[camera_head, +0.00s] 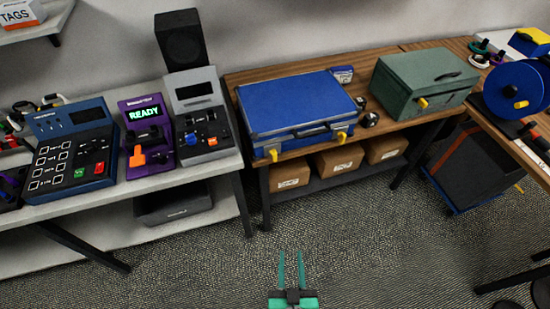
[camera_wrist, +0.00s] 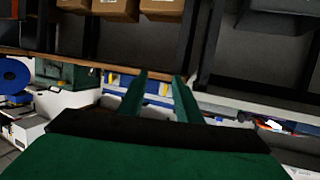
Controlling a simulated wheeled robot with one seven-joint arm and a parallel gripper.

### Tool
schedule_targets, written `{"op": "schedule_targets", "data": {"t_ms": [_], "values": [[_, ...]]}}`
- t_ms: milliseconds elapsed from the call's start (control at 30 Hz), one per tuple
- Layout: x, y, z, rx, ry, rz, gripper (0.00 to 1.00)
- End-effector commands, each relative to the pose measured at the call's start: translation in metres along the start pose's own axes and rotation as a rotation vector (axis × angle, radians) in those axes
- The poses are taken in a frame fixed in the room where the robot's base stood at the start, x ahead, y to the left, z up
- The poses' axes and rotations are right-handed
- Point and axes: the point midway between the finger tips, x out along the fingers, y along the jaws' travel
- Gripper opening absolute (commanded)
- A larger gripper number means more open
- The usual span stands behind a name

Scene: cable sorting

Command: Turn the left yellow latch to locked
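A blue case (camera_head: 295,110) with metal edges and a dark handle lies closed on the wooden table. Its left yellow latch (camera_head: 273,155) is on the front face, near the left corner. A second yellow latch (camera_head: 341,137) is to the right of the handle. Both are small, and their exact turn is hard to tell. My gripper (camera_head: 291,255) is over the floor in front of the table, apart from the case. Its two green fingers are spread with a gap between them, empty.
A green case (camera_head: 424,82) with a yellow latch stands right of the blue case. Small dark items (camera_head: 368,118) lie between them. Cardboard boxes (camera_head: 338,160) sit on the lower shelf. A grey bench (camera_head: 215,168) with devices is at left. Carpet in front is clear.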

Motion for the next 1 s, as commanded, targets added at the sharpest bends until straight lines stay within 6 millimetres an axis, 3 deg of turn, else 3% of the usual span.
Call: {"op": "schedule_targets", "data": {"t_ms": [33,200,433,600,700,1000], "values": [[0.022,0.002,-0.004,0.002,0.012,-0.015,0.31],[0.085,0.003,-0.025,0.002,0.05,-0.09,0.31],[0.156,-0.003,-0.08,-0.007,0.16,-0.216,0.31],[0.183,-0.006,-0.118,-0.017,0.243,-0.283,0.31],[0.19,-0.008,-0.132,-0.021,0.273,-0.304,0.31],[0.215,-0.016,-0.146,-0.023,0.29,-0.315,0.31]]}}
